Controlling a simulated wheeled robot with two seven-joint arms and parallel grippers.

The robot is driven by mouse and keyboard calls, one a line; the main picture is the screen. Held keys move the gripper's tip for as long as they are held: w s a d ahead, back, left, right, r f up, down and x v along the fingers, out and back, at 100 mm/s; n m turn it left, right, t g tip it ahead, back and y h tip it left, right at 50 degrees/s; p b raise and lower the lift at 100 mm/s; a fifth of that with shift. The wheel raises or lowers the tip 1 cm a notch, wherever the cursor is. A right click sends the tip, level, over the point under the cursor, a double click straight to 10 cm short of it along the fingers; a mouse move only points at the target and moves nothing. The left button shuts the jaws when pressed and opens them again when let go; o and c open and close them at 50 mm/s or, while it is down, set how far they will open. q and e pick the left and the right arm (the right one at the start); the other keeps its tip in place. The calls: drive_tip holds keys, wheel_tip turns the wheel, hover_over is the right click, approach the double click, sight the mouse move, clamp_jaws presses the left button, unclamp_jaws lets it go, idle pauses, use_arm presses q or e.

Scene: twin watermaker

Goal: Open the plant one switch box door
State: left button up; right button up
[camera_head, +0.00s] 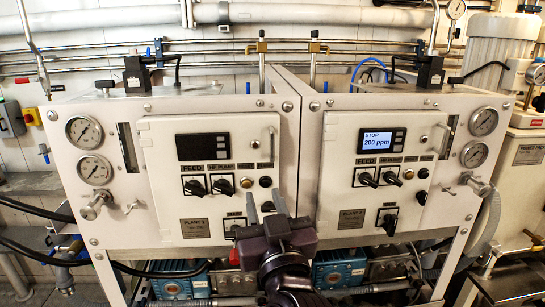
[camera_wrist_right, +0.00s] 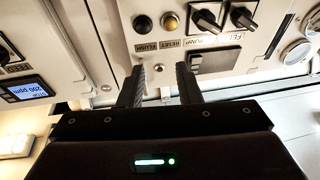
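The plant one switch box door (camera_head: 215,195) is the white panel on the left unit in the head view, with a dark display, knobs and a Plant 1 label; it looks closed. Its slim upright handle (camera_head: 271,145) is at the upper right of the door. My right gripper (camera_head: 266,205) is open in front of the door's lower right, below the handle. In the wrist view the two fingers (camera_wrist_right: 160,85) are apart with nothing held, and the door (camera_wrist_right: 225,20) shows upside down beyond them. I cannot make out the handle clearly there. My left gripper is not in view.
The plant two door (camera_head: 340,180), with a lit display (camera_head: 378,141), stands to the right and looks closed. Gauges and valves flank both units. Blue pumps (camera_head: 340,270) and hoses sit below. Pipes run along the back wall.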

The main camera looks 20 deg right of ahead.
sight(273, 146)
drive_tip(key=w+d+r+h, duration=0.1)
drive_tip(key=r, duration=0.1)
drive_tip(key=w+d+r+m+h+p, duration=0.1)
drive_tip(key=r, duration=0.1)
drive_tip(key=w+d+r+m+t+h+p, duration=0.1)
drive_tip(key=w+r, duration=0.1)
drive_tip(key=r, duration=0.1)
drive_tip(key=shift+w+d+r+p, duration=0.2)
drive_tip(key=shift+w+p, duration=0.2)
drive_tip(key=shift+w, duration=0.15)
clamp_jaws()
